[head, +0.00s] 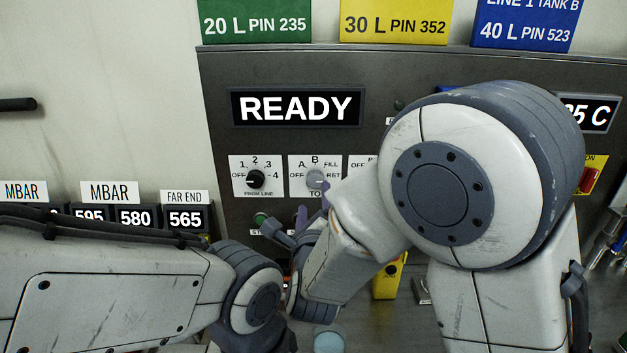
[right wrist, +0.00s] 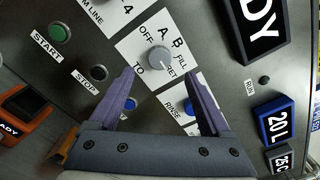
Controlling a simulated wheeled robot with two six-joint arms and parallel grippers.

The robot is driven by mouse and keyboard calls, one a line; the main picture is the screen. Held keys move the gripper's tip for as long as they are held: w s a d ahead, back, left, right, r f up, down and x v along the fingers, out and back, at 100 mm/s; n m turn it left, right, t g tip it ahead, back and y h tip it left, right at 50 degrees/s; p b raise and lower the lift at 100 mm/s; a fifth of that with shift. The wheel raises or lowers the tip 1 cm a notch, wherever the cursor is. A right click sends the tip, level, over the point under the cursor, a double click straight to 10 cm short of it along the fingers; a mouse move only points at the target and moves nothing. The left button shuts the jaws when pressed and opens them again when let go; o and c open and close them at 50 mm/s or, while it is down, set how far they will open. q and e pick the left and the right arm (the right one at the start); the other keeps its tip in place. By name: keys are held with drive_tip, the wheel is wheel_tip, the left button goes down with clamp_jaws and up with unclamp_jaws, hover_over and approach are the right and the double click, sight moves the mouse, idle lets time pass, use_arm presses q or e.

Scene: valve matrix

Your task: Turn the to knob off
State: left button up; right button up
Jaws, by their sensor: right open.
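The TO knob (head: 316,179) is a round grey selector on a white plate marked OFF, A, B, FILL and RET. It also shows in the right wrist view (right wrist: 159,58), where its pointer seems to lie toward RET, though it is too small to be sure. My right gripper (right wrist: 160,75) is open and empty, its two purple fingers apart below the knob in that view, not closed on it. In the head view the right gripper (head: 289,222) is just below the TO plate, partly hidden by my right arm. My left gripper cannot be made out.
The FROM LINE knob (head: 255,179) is left of the TO plate. The display (head: 296,107) reads READY. My right arm covers the panel's middle right.

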sight(314, 181)
drive_tip(key=w+p, duration=0.2)
drive_tip(key=w, duration=0.5)
drive_tip(key=shift+w+r+p, duration=0.1)
drive_tip(key=shift+w+p, duration=0.05)
drive_tip(key=shift+p, duration=0.25)
drive_tip(key=shift+w, duration=0.6)
clamp_jaws()
